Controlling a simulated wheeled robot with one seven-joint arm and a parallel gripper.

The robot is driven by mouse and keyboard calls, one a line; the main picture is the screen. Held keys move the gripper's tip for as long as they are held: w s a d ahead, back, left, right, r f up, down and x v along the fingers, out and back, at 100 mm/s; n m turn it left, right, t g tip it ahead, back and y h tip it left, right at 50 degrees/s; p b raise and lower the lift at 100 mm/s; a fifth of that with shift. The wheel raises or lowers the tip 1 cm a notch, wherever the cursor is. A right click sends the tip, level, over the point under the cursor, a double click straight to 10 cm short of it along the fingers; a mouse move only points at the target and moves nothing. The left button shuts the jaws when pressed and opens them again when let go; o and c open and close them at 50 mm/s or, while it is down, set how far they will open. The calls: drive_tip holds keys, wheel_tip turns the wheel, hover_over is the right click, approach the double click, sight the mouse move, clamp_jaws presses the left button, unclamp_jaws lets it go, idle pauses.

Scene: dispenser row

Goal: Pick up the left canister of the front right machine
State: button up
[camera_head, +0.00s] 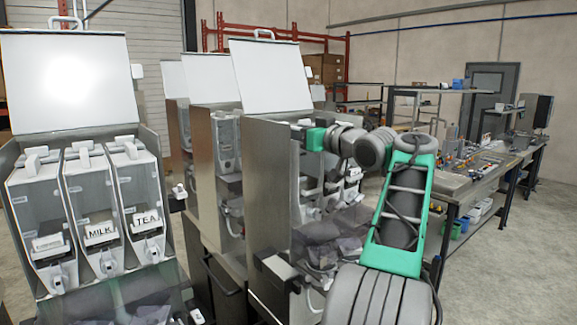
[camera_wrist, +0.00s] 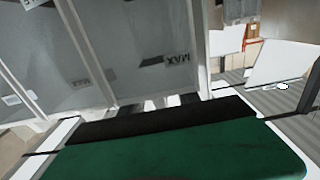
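The front right machine (camera_head: 268,180) stands with its white lid (camera_head: 270,76) raised. Its canisters are mostly hidden behind my arm; only pale canister parts (camera_head: 352,174) show, and I cannot single out the left one in the head view. My gripper (camera_head: 306,130) is at the upper front of this machine, small and partly merged with it. In the wrist view, the green gripper body (camera_wrist: 180,150) fills the bottom, close to large grey translucent canister walls. The fingers are not clear, and no grasp can be made out.
The front left machine (camera_head: 20,215) has an open lid and several canisters, with MILK and TEA labels showing. More machines (camera_head: 208,150) stand behind. A cluttered workbench (camera_head: 470,175) is at the right. Clear floor (camera_head: 530,270) lies at the lower right.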

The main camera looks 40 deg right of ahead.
drive_tip(key=shift+w, duration=0.45)
drive_tip(key=shift+s, duration=0.15)
clamp_jaws()
idle(0.8)
drive_tip(key=shift+r, duration=0.15)
